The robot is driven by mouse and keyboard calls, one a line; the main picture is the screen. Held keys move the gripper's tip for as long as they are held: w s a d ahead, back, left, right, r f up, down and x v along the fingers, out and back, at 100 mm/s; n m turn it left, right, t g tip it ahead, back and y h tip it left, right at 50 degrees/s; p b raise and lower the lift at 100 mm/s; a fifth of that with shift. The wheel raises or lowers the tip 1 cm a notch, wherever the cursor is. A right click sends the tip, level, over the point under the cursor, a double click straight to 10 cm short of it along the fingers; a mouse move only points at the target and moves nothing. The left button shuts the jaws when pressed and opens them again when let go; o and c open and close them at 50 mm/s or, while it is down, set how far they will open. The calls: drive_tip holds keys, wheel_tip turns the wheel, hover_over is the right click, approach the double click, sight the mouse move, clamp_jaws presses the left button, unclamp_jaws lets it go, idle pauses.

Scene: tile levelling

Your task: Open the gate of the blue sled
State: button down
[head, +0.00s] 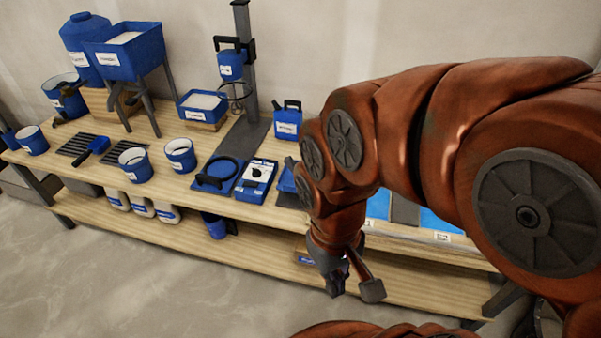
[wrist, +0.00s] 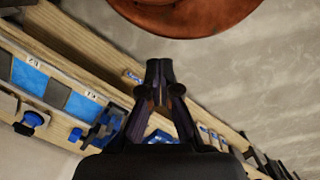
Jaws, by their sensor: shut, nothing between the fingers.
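I cannot clearly make out the blue sled or its gate. A low blue piece (head: 287,180) on the bench top, just left of my arm, may be part of it; my arm hides the rest. In the wrist view a blue and dark object (wrist: 101,132) lies left of my gripper, too small to name surely. My gripper (head: 352,288) hangs in front of the bench's front edge, apart from everything on it. In the wrist view its fingers (wrist: 160,72) meet at the tips, shut and empty.
Bright blue panels (wrist: 30,77) with a grey strip between them lie along the bench, partly behind my arm in the head view (head: 437,221). Blue buckets (head: 134,165), a hopper (head: 125,52) and a stand (head: 242,80) fill the bench's left. The floor (head: 150,280) in front is clear.

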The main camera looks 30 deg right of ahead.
idle(0.3)
drive_tip(key=w+d+r+m+b, duration=0.1)
drive_tip(key=w+d+m, duration=0.15)
drive_tip(key=w, duration=0.65)
drive_tip(key=w+d+m+b, duration=0.1)
drive_tip(key=w+d, duration=0.3)
drive_tip(key=w, duration=0.6)
drive_tip(key=w+d+r+m+b, duration=0.1)
drive_tip(key=w+d, duration=0.3)
drive_tip(key=w, duration=0.5)
drive_tip(key=w+d+f+m+y+b, duration=0.1)
drive_tip(key=w+d+f+m+b, duration=0.2)
drive_tip(key=w+d+f, duration=1.1)
drive_tip(key=w+d, duration=0.1)
drive_tip(key=d, duration=0.2)
drive_tip(key=shift+d+f+m+y, duration=0.2)
drive_tip(key=shift+f+m+y, duration=0.15)
drive_tip(key=shift+y, duration=0.05)
drive_tip(key=shift+s+f, duration=0.1)
